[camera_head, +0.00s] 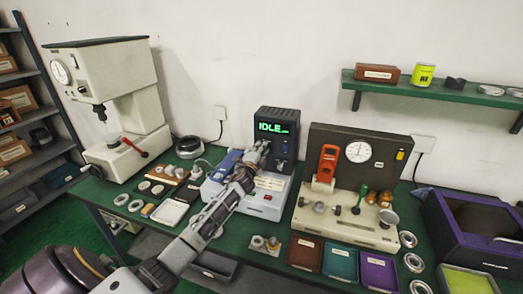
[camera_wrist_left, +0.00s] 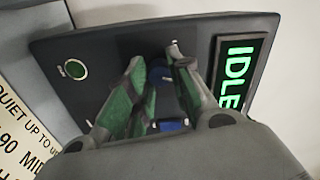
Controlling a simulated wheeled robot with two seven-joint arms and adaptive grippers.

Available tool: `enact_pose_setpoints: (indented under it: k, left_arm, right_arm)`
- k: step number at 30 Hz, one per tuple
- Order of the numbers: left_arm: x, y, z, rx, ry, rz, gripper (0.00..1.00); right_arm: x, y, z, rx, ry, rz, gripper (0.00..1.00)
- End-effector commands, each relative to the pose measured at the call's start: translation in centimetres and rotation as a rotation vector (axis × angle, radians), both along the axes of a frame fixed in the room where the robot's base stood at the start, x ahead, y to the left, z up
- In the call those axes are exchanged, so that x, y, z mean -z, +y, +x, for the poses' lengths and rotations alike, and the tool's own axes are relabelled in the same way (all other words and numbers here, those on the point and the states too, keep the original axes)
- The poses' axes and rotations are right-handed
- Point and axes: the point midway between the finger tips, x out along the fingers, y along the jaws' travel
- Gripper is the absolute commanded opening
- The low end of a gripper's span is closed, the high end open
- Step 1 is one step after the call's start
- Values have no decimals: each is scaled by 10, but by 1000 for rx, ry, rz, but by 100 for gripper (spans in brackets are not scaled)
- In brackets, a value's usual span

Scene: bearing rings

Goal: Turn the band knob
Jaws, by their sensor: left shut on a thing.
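A dark instrument box (camera_head: 277,135) with a green lit IDLE display (camera_head: 273,127) stands at the back middle of the bench. My left arm reaches up to its front from the lower left. My left gripper (camera_head: 262,148) is at the box's face, left of and below the display. In the left wrist view, the two green-padded fingers (camera_wrist_left: 155,62) are closed around a small dark blue knob (camera_wrist_left: 160,75), which they partly hide. My right gripper is not in view.
A test stand with a dial gauge (camera_head: 358,152) stands right of the box. Brown (camera_head: 304,253), teal (camera_head: 340,263) and purple (camera_head: 379,272) trays lie in front. A cream press (camera_head: 110,95) stands at left. A green wall shelf (camera_head: 440,93) hangs at upper right.

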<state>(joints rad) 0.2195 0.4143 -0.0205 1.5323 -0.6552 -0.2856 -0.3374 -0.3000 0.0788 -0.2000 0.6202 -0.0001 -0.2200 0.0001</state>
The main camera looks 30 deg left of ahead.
Motion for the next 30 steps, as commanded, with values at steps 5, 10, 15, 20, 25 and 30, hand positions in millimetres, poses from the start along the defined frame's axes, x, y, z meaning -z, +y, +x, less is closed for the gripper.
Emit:
enact_pose_setpoints:
  k: [5,10,15,20,25,30]
  left_arm:
    - [1,0,0,1,41,163,0]
    - [1,0,0,1,74,297,0]
    - [1,0,0,1,97,394,0]
    - [1,0,0,1,111,451,0]
    - [2,0,0,1,117,474,0]
    - [2,0,0,1,118,477,0]
  right_arm:
    - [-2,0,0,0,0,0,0]
    - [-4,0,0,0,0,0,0]
    - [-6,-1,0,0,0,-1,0]
    - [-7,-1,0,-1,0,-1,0]
    - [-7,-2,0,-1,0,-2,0]
    - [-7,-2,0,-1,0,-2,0]
